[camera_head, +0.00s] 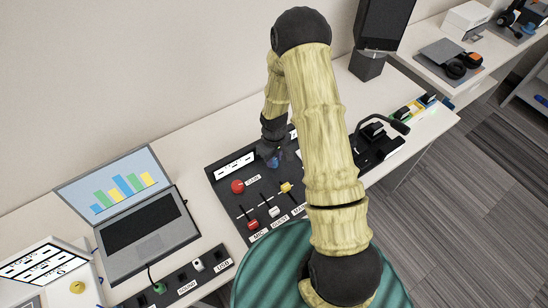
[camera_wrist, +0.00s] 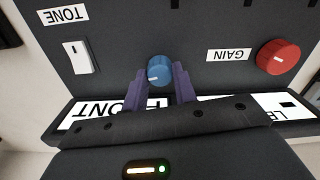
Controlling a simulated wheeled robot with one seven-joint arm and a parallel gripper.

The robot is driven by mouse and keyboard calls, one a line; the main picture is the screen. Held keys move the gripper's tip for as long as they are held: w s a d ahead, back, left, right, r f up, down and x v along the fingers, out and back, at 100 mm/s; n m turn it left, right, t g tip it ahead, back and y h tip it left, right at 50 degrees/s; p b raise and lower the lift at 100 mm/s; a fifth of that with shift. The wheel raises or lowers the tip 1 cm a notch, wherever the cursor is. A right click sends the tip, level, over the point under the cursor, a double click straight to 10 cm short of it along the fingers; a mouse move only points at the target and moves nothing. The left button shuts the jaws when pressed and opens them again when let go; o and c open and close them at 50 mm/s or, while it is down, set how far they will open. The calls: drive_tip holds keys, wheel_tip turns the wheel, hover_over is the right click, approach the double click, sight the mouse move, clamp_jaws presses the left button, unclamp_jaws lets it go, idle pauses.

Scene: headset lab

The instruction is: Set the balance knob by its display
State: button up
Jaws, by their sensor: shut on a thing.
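A blue knob (camera_wrist: 160,70) with a white pointer line stands on the black control panel (camera_wrist: 120,25). My gripper (camera_wrist: 160,73) is shut on it, with one purple finger on each side. The pointer line aims roughly left in the wrist view. No label for this knob shows. In the head view my gripper (camera_head: 271,158) reaches down to the panel, and the knob is mostly hidden.
A red knob (camera_wrist: 278,57) labelled GAIN and a white switch (camera_wrist: 77,57) labelled TONE flank the blue knob. Sliders with red, white and yellow caps (camera_head: 286,187) stand nearer. An open laptop (camera_head: 150,222) is left of the panel; a black lamp-like device (camera_head: 380,130) is right.

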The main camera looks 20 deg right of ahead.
sight(274, 160)
drive_tip(key=shift+w, duration=0.1)
drive_tip(key=o, duration=1)
drive_tip(key=shift+c, duration=0.2)
wheel_tip(274, 160, up, 18)
drive_tip(key=b, duration=0.1)
drive_tip(key=shift+f, duration=0.25)
